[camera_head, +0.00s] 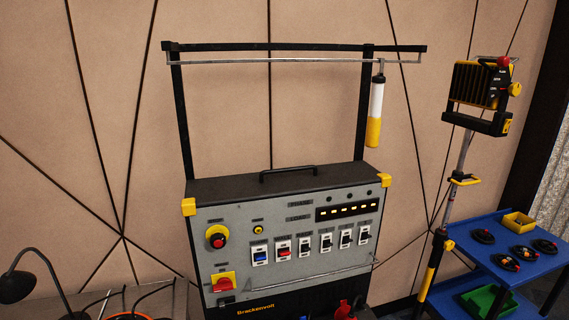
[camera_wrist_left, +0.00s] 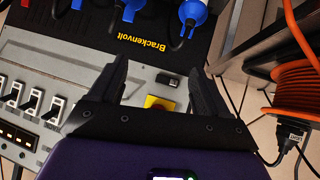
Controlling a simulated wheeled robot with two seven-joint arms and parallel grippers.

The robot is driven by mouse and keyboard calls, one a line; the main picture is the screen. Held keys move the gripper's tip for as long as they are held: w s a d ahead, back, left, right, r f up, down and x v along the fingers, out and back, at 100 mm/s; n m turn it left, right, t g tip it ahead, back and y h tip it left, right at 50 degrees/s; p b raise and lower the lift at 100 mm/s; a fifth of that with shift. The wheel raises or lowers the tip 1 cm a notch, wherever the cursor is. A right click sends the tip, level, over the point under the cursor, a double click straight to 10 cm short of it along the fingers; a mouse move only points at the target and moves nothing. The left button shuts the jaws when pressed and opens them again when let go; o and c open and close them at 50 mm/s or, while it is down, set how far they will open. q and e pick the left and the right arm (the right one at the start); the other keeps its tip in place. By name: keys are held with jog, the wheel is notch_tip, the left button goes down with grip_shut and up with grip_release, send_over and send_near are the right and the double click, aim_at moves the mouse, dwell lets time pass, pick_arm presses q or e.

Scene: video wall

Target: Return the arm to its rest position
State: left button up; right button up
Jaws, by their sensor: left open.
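My left gripper (camera_wrist_left: 158,64) shows in the left wrist view, its two dark fingers spread apart with nothing held between them. Beyond the fingers is the grey front of the Brackenvolt power panel (camera_wrist_left: 78,22), seen turned around. A red and yellow rotary switch (camera_wrist_left: 160,103) shows between the fingers, partly hidden by the gripper body. Whether the fingers touch the panel cannot be told. In the head view, the same panel (camera_head: 320,203) stands upright with its switches, and neither gripper nor arm is visible there.
Blue plugs (camera_wrist_left: 192,15) with cables hang at the panel's lower part. An orange cable coil (camera_wrist_left: 290,75) is to the right in the wrist view. In the head view, a lamp pole (camera_head: 462,150) and a blue shelf cart (camera_head: 490,250) stand right; a black desk lamp (camera_head: 18,285) is left.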

pick_arm(q)
jog(key=s+d+f+g+h+b, duration=0.1)
jog(key=s+f+g, duration=0.4)
jog(key=s, duration=0.9)
jog(key=s+d+f+g+h+b, duration=0.2)
jog(key=s+d+f+g+h, duration=0.1)
jog(key=s+f, duration=0.7)
jog(key=s+d+g, duration=0.1)
jog(key=s, duration=0.2)
jog(key=shift+s+d+f+g, duration=0.3)
jog(key=shift+s+f+g, duration=0.1)
